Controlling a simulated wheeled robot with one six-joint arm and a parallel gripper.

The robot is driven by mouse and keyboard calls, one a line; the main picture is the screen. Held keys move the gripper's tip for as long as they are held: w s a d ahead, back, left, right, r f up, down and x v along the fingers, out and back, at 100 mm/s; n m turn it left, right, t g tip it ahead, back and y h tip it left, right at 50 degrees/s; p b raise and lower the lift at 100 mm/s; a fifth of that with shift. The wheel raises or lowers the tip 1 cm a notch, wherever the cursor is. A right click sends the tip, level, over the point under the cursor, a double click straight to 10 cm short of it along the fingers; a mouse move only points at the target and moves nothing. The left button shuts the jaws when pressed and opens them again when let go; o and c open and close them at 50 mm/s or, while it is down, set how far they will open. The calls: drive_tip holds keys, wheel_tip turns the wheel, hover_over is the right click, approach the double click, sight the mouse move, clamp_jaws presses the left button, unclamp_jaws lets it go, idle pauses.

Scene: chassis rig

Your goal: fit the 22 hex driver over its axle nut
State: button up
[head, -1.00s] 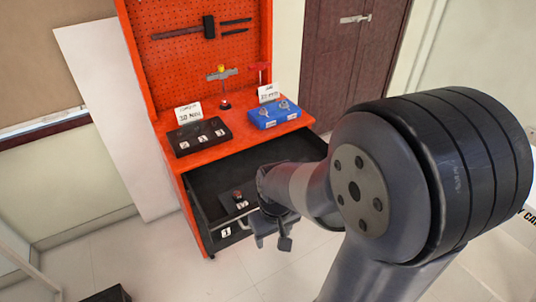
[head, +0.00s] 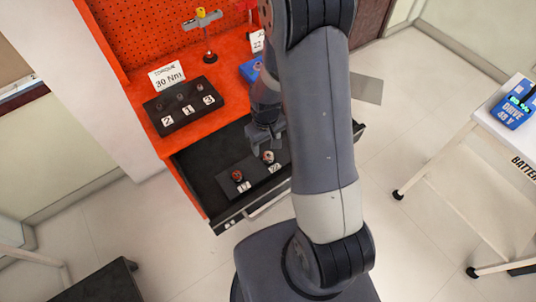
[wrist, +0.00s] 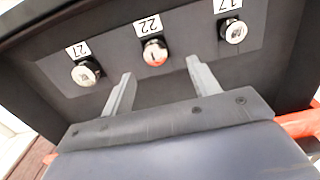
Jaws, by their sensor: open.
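In the head view my gripper (head: 266,134) is over the open drawer, near two of the pieces. The axle nut cannot be made out.
The black drawer (head: 195,160) stands open under the orange bench (head: 137,107). On the bench are a black block (head: 182,106) with numbered posts, a "30 Nm" card (head: 167,76) and a blue box (head: 250,70), partly hidden by my arm. A white cart (head: 480,150) stands at right.

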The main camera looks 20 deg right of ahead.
sight(268, 153)
drive_tip(key=shift+w+d+f+p, duration=0.1)
drive_tip(key=shift+f+p, duration=0.1)
drive_tip(key=shift+f, duration=0.95)
drive_tip(key=shift+s+d+f+p, duration=0.1)
drive_tip(key=shift+d+f+p, duration=0.05)
drive_tip(key=shift+f, duration=1)
drive_tip(key=shift+w+d+f+p, duration=0.1)
drive_tip(key=shift+f+p, duration=0.1)
drive_tip(key=shift+f, duration=0.95)
drive_tip(key=c, duration=1.1)
drive_tip(key=shift+r, duration=0.1)
wheel_tip(268, 153, up, 10)
drive_tip(key=shift+f+b, duration=0.1)
drive_tip(key=shift+b, duration=0.35)
drive_tip(key=shift+r, duration=0.2)
